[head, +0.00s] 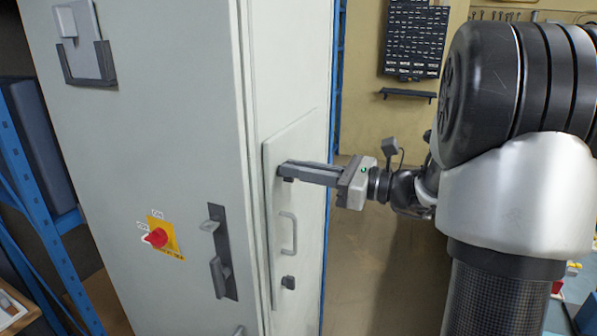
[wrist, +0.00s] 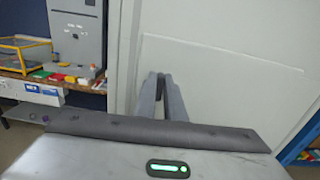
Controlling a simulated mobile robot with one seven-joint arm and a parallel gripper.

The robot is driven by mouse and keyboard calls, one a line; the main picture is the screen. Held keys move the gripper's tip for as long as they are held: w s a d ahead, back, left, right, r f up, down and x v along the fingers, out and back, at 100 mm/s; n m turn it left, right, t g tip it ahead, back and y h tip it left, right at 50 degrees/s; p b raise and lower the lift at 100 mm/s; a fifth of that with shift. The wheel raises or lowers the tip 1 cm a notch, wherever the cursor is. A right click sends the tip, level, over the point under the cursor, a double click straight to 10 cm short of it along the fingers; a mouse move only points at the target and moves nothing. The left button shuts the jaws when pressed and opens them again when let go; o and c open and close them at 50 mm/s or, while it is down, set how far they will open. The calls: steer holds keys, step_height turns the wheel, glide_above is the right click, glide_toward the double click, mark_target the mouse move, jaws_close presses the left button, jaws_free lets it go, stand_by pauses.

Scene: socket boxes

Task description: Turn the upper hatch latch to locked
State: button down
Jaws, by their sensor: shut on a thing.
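The hatch (head: 268,215) is a pale grey panel on the side of a tall cabinet. My gripper (head: 287,171) reaches in from the right, with its fingertips at the hatch's upper part. It is shut on the upper hatch latch (head: 288,179), of which only a small dark bit shows below the fingertips. The latch's angle is hidden by the fingers. In the wrist view, the two grey fingers (wrist: 162,92) point at the pale panel and lie close together; the latch cannot be made out there.
Below the upper latch are a grey pull handle (head: 290,232) and a dark lower latch (head: 288,282). The cabinet front has a red rotary switch (head: 157,237) on a yellow plate and a dark lever handle (head: 219,250). A cluttered workbench (wrist: 60,95) stands left in the wrist view.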

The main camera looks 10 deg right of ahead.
steer(key=n+b, duration=0.4)
steer(key=b, duration=0.1)
steer(key=f+n+b, duration=0.1)
steer(key=n+b, duration=0.1)
steer(key=b, duration=0.1)
steer(key=shift+s+a, duration=0.15)
steer(key=shift+s, duration=0.1)
steer(key=n+b, duration=0.5)
steer(key=b, duration=0.2)
steer(key=shift+s+a+f+n+b, duration=0.1)
steer(key=shift+f+n+b, duration=0.1)
steer(key=shift+n+b, duration=0.15)
steer(key=n+b, duration=0.4)
steer(key=b, duration=0.1)
steer(key=shift+n+b, duration=0.85)
steer(key=shift+b, duration=0.15)
steer(key=shift+r, duration=0.15)
steer(key=c, duration=1.8)
jaws_free()
steer(key=shift+c, duration=0.2)
steer(key=p+v, duration=0.2)
steer(key=v, duration=1.5)
steer(key=shift+s, duration=0.2)
